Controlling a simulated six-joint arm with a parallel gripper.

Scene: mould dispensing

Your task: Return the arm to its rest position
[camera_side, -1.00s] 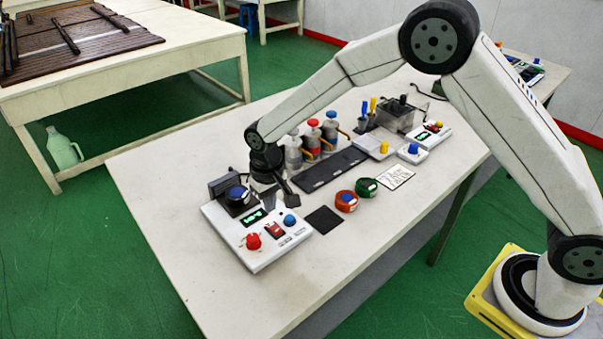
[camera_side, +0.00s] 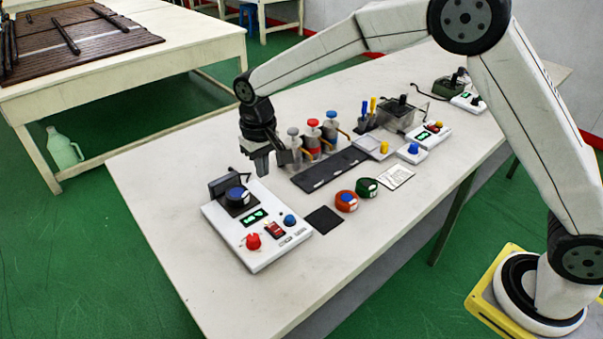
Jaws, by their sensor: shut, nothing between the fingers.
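My gripper (camera_side: 261,168) is shut and empty. It points down above the table, behind the white control box (camera_side: 268,252) and just left of the bottles. The control box carries a blue-topped round piece (camera_side: 238,195) on a black mount, a green display, a red knob (camera_side: 253,241) and a blue knob (camera_side: 289,221). My arm reaches in from the right, over the back of the table.
Several pump bottles (camera_side: 313,138) stand right beside my gripper, behind a dark strip (camera_side: 331,170). Red (camera_side: 346,201) and green (camera_side: 367,187) tape-like rolls, a black pad (camera_side: 324,220) and more devices (camera_side: 430,132) lie to the right. The table's front left (camera_side: 165,215) is clear.

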